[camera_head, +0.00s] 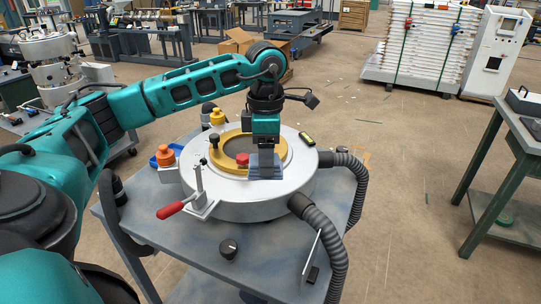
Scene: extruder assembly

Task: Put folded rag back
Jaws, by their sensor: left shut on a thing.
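The folded rag (266,171) is a small blue-grey cloth at the front right part of the yellow ring. My left gripper (265,156) points straight down and is shut on it. The gripper hides the top of the rag, and I cannot tell whether the rag touches the surface below. My right gripper is not in view.
The round metal extruder housing (240,207) stands on a blue-grey table (180,242). Ribbed hoses (328,229) run down the right side. A black knob (228,249) sits in front.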

